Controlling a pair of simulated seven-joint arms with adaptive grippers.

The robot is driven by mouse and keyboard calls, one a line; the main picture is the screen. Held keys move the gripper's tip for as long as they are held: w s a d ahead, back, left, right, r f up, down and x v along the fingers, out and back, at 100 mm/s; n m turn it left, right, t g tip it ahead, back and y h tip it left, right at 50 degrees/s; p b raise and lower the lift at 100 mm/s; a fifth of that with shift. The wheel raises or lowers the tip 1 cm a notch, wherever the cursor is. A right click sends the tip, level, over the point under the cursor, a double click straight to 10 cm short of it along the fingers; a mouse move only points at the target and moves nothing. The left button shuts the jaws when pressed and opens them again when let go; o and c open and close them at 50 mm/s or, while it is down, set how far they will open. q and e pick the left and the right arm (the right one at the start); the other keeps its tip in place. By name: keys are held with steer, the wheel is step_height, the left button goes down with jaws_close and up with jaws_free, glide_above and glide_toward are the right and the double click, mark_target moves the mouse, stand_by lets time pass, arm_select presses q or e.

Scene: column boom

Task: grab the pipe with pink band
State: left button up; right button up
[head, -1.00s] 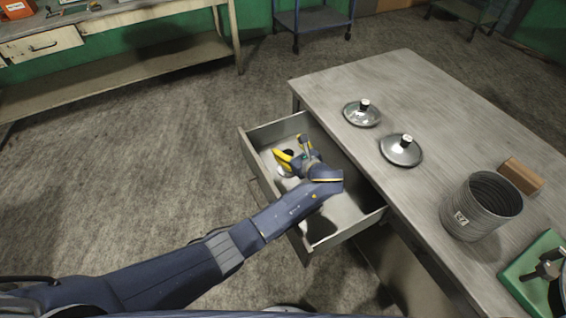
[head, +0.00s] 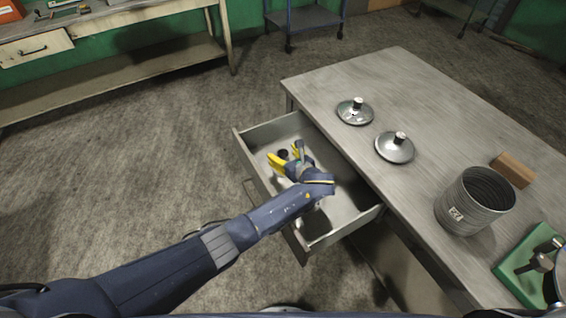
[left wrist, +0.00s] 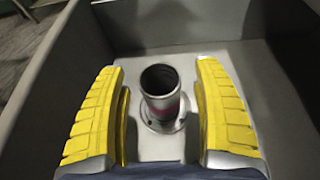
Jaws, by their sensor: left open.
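The pipe (left wrist: 160,92) stands upright on a round flange in the open drawer (left wrist: 225,60). It is a short metal tube with a dark open top, and a pinkish tint shows on its side below the rim. In the left wrist view my left gripper (left wrist: 161,100) is open, with one yellow finger on each side of the pipe and a gap to each. In the head view the left gripper (head: 284,160) reaches down into the drawer (head: 345,205); a dark round top (head: 283,153) shows beside its fingers, and the rest is hidden. My right gripper is not in view.
On the grey table (head: 420,95) stand two knobbed metal lids (head: 352,115) (head: 392,151), a ribbed metal can (head: 470,205), a wooden block (head: 513,170) and a green board (head: 515,270). A workbench (head: 150,60) stands at the back left.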

arm_select(q)
steer(key=shift+w+a+f, duration=0.1)
steer(key=shift+w+a, duration=0.05)
steer(key=shift+w, duration=0.1)
jaws_close()
stand_by(0.4)
